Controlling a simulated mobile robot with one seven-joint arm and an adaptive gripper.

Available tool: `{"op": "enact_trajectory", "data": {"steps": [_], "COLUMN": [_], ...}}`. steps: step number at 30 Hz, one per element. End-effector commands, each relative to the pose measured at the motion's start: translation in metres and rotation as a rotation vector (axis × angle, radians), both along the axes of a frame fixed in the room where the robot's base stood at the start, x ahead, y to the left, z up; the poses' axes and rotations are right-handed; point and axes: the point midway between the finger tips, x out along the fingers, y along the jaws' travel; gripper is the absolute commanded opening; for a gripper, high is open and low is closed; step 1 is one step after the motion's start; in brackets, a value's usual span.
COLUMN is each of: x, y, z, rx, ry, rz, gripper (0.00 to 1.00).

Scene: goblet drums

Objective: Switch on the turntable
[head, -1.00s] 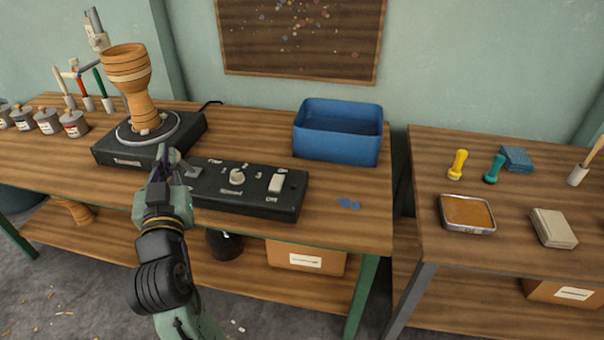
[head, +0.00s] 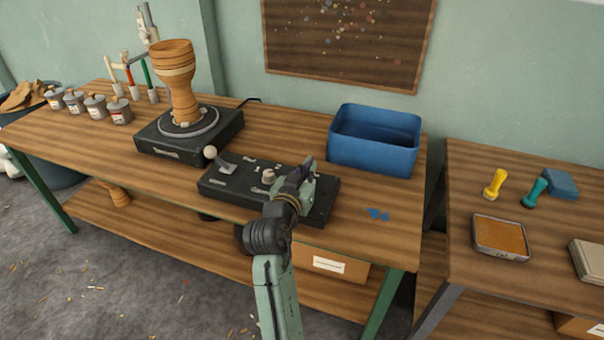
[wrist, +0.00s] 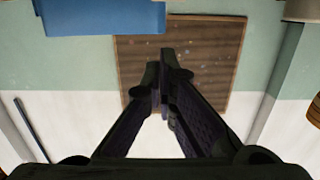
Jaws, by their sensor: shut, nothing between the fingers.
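The turntable (head: 150,143) is a black box with a round grey platter, at the left of the workbench in the head view. A wooden goblet drum (head: 176,85) stands upright on it. A black control panel (head: 228,186) lies in front, with a lever ending in a pale ball (head: 210,152) and a round knob (head: 268,176). My gripper (head: 308,164) is shut and empty, over the right part of the panel, and hides the rocker switch there. I cannot tell whether it touches the panel. The wrist view shows the closed fingers (wrist: 164,62) with no panel in sight.
A blue bin (head: 372,150) stands behind and right of the panel, close to my gripper. Blue scraps (head: 377,213) lie on the bench. Several paint pots (head: 95,106) stand at the far left. A second table at right holds a tray (head: 500,238) and stamps.

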Motion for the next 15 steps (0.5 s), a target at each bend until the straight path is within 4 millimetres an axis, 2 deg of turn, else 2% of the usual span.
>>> {"op": "enact_trajectory", "data": {"steps": [1,6,15], "x": [0.0,0.002,0.002], "y": [0.001,0.001,0.001], "z": [-0.013,-0.029,-0.034], "rx": [-0.001,0.0,-0.001], "ry": [0.012,0.007,0.005], "rz": [0.004,0.003,0.005], "gripper": [0.0,0.0,0.0]}}
